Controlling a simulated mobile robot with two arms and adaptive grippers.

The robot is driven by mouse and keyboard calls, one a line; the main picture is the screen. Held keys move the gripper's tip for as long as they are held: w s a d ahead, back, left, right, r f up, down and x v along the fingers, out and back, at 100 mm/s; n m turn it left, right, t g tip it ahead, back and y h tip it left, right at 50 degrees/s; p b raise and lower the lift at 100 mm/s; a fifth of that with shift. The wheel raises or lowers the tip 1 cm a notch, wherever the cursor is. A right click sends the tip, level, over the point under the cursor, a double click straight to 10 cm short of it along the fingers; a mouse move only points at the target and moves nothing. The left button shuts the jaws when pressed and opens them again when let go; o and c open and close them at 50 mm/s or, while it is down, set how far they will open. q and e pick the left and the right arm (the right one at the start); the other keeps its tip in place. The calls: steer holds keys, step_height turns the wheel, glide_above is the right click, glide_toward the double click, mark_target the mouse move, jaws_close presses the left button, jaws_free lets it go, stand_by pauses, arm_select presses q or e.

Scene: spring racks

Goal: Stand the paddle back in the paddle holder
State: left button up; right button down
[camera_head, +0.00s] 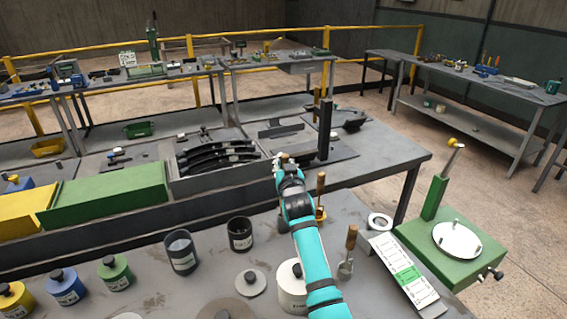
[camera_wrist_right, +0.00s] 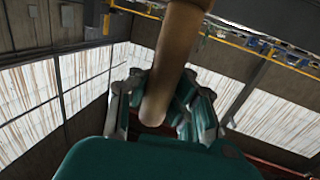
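My right gripper (camera_head: 283,160) reaches out over the back of the near bench in the head view. In the right wrist view its fingers (camera_wrist_right: 162,100) are close on both sides of a round wooden handle, which I take as the paddle (camera_wrist_right: 172,60). The handle's rounded end sits between the fingers; its other end runs out of the picture. I cannot tell for sure which item is the paddle holder; a small round whitish holder (camera_head: 380,222) stands right of the arm. My left gripper is not in view.
Two wooden-handled tools stand right of my arm, one with a yellowish base (camera_head: 320,190), one with a metal lower part (camera_head: 351,240). A dark cup (camera_head: 240,235), grey pot (camera_head: 181,252) and white canister (camera_head: 291,290) stand left or beside it. A green device (camera_head: 450,250) is at right.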

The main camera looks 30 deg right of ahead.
step_height(320, 180, down, 8)
steer(key=b, duration=0.5)
steer(key=shift+r, duration=0.25)
stand_by(2.5)
steer(key=c, duration=0.9)
jaws_free()
steer(key=shift+r, duration=0.2)
step_height(320, 180, up, 7)
steer(key=p, duration=0.6)
steer(key=shift+f, duration=0.15)
